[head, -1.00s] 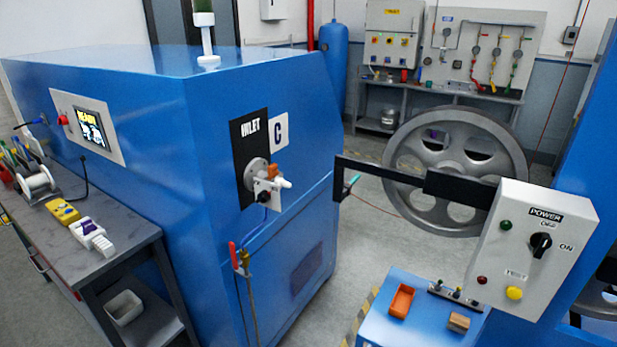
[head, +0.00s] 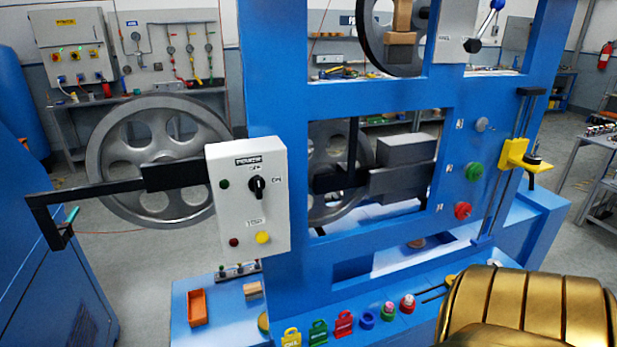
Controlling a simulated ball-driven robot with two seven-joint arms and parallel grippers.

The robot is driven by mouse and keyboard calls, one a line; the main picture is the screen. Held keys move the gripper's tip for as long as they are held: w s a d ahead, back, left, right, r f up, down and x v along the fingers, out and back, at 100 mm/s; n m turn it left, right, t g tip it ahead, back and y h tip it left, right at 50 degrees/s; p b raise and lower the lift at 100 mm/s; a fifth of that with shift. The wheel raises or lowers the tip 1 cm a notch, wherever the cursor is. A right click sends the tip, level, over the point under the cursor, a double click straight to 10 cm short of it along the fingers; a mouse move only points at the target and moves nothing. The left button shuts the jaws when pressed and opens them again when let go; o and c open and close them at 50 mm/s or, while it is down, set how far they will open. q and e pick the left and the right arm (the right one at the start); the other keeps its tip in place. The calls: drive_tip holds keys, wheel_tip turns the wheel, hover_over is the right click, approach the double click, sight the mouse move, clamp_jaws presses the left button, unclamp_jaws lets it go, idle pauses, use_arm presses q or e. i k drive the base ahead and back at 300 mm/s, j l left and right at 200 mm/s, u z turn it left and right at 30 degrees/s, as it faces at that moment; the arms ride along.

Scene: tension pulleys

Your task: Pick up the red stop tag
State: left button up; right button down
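A red tag (head: 344,323) stands on the blue front ledge of the machine in the head view, low and near the middle. It has a handle-like loop at its top; its lettering is too small to read. A green tag (head: 318,332) and a yellow tag (head: 291,337) are to its left, and a blue ring-shaped piece (head: 366,320) is just to its right. Neither of my grippers shows in the view.
Pink-topped (head: 388,311) and red-topped (head: 407,303) pieces continue the row rightward. A white POWER box (head: 248,197) stands out above and left of the tags. An orange tray (head: 197,307) sits left. A gold rounded body (head: 530,312) covers the lower right.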

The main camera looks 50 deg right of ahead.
sight(342, 326)
drive_tip(key=z, duration=1.95)
